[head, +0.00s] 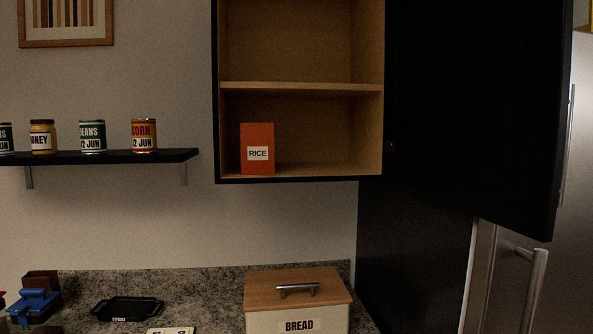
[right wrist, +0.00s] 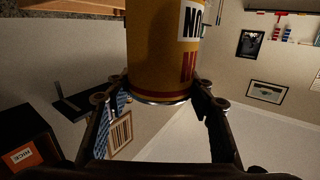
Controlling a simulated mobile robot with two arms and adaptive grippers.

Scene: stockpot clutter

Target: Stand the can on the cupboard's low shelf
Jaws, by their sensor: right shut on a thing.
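The open cupboard (head: 301,88) hangs on the wall in the head view, with an upper space and a low shelf (head: 325,171). A red rice box (head: 257,162) stands at the left of the low shelf; the space to its right is bare. In the right wrist view, my right gripper (right wrist: 155,96) is shut on a yellow can (right wrist: 155,45) with a red band and a white label, whose lettering is upside down in this view. One end of the can is cut off by the frame. Neither gripper shows in the head view.
The cupboard's black door (head: 470,100) stands open on the right, before the fridge (head: 570,240). A black wall shelf (head: 110,157) holds several jars and cans, including a corn can (head: 144,135). A bread bin (head: 298,300) stands on the counter below the cupboard.

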